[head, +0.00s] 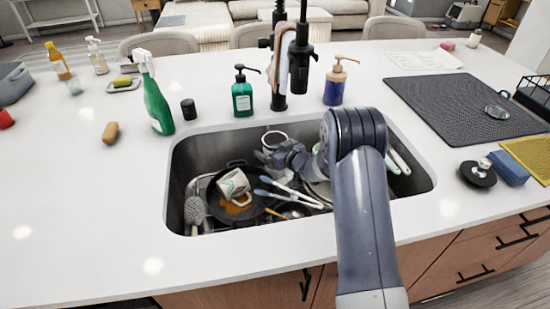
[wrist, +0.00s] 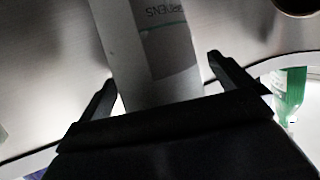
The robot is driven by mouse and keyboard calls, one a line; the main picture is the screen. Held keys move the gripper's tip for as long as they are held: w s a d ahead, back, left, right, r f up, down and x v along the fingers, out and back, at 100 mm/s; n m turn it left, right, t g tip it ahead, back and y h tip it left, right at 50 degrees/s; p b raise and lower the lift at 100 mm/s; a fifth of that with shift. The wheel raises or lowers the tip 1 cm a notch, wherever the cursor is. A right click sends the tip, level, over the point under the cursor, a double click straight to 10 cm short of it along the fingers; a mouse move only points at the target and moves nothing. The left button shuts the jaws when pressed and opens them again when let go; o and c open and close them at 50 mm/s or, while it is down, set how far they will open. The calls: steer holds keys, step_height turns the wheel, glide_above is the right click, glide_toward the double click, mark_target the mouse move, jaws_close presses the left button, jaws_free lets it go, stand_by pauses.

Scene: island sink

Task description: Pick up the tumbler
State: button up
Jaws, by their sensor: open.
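The tumbler (head: 274,136) appears to be the pale cylinder with a light rim at the back of the sink, partly hidden by my gripper (head: 272,157). In the wrist view, a pale grey cylinder with a darker printed label, likely the same tumbler (wrist: 125,50), lies between the two open fingers of my gripper (wrist: 160,70). A gap shows beside each finger, and neither is seen pressing on it. Its lower part is hidden behind the gripper body.
The sink (head: 180,175) holds a pan (head: 258,208) with a tilted mug (head: 233,183), a brush (head: 194,212) and several utensils. The faucet (head: 279,90), a green spray bottle (head: 156,105) and soap dispensers (head: 242,98) stand behind it. The front counter is clear.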

steer(key=shift+c, duration=0.2)
steer(key=c, duration=1.2)
steer(key=shift+c, duration=0.7)
steer(key=shift+r, duration=0.15)
